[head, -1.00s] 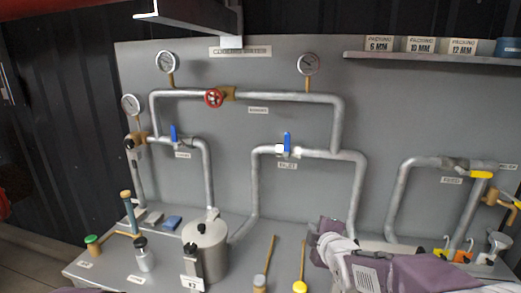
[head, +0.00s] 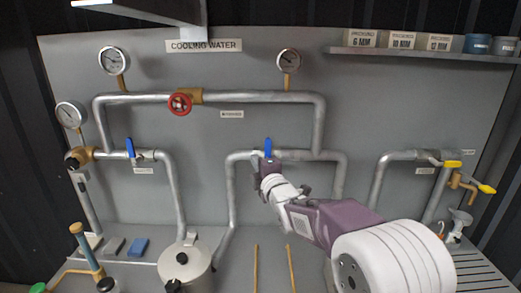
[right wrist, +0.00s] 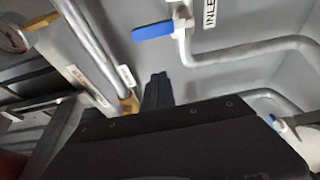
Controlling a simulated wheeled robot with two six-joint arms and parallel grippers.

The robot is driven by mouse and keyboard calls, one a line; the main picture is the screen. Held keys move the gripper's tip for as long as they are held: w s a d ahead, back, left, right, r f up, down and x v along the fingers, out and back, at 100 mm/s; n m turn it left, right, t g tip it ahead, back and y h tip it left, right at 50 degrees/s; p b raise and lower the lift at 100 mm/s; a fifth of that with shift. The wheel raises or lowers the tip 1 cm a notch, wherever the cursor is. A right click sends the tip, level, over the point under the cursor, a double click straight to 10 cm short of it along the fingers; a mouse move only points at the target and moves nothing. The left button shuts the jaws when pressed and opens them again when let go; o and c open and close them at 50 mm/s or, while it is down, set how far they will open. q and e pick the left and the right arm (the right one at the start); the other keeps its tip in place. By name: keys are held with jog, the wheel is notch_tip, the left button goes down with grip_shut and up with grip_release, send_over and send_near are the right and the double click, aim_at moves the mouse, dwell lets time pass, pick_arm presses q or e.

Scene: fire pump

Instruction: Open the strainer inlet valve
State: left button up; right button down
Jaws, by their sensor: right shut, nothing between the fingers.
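The inlet valve's blue lever (head: 268,149) stands upright across the horizontal middle pipe in the head view. In the right wrist view the lever (right wrist: 153,31) lies sideways near the top, beside the INLET label (right wrist: 209,13). My right gripper (head: 268,168) is just below the lever in the head view and hides the valve's lower part and label. In the right wrist view its fingers (right wrist: 157,90) are shut and empty, with a visible gap in the picture between them and the lever. Contact with the pipe cannot be told. My left gripper is not in view.
Another blue lever (head: 130,147) is on the left pipe. A red handwheel (head: 180,103) and gauges (head: 289,62) are above. A metal strainer pot (head: 185,264) stands below. Yellow-handled valves (head: 452,164) are at right. A shelf (head: 425,54) juts out at the upper right.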

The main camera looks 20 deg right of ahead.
aim_at(268, 153)
pick_arm(q)
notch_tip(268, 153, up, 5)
jog(key=p, duration=0.4)
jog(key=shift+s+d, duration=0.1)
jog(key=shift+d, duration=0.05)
pick_arm(e)
jog(key=w+d, duration=0.3)
jog(key=w, duration=0.3)
jog(key=shift+w+d, duration=0.3)
jog(key=shift+d, duration=0.05)
jog(key=shift+w, duration=0.1)
